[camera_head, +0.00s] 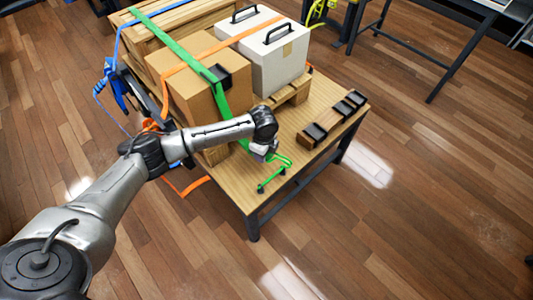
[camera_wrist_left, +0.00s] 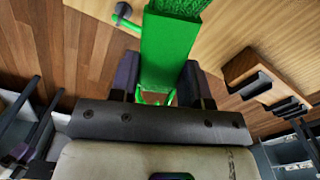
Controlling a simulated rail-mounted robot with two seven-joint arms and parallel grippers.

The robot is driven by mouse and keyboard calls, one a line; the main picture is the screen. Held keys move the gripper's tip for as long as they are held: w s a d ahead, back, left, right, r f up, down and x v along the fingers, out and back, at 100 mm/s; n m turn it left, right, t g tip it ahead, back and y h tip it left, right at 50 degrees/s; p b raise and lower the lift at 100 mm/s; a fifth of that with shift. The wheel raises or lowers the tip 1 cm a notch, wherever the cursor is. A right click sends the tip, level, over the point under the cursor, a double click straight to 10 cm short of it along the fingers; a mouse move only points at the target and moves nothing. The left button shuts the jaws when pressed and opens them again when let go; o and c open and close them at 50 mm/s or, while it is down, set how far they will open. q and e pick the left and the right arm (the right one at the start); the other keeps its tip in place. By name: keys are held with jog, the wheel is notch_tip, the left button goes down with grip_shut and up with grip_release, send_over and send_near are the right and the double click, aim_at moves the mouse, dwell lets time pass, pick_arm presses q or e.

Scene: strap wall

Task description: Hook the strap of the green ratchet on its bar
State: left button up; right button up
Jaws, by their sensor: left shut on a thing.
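A green strap (camera_head: 186,53) runs over the cardboard box and down its front toward my left gripper (camera_head: 262,152). In the left wrist view, my left gripper (camera_wrist_left: 160,90) is shut on a green piece (camera_wrist_left: 166,48), the strap end or its ratchet; I cannot tell which. Thin green loops (camera_head: 287,160) show just right of the gripper. A low green bar (camera_head: 271,180) with dark ends stands on the table in front of the gripper; part of it shows in the left wrist view (camera_wrist_left: 130,24). Contact between the strap and the bar cannot be made out. My right gripper is not in view.
The cardboard box (camera_head: 200,92), a white case (camera_head: 274,62) and a wooden crate (camera_head: 165,28) stand on the table (camera_head: 320,112). An orange strap (camera_head: 215,47) and blue strap (camera_head: 117,42) lie nearby. A wooden block with dark brackets (camera_head: 333,120) lies right of the gripper.

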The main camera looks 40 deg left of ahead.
pick_arm(q)
jog(key=m, duration=0.1)
jog(key=a+f+m, duration=0.1)
jog(key=m, duration=0.1)
jog(key=shift+w+f, duration=0.1)
jog(key=shift+w, duration=0.3)
jog(key=shift+a+f+m, duration=0.15)
jog(key=shift+m, duration=0.25)
jog(key=shift+w+f+b, duration=0.1)
jog(key=shift+f+b, duration=0.05)
jog(key=shift+b, duration=0.2)
notch_tip(320, 180, down, 8)
jog(key=b, duration=0.9)
jog(key=shift+f, duration=0.8)
jog(key=shift+f+b, duration=0.4)
jog(key=shift+f, duration=0.65)
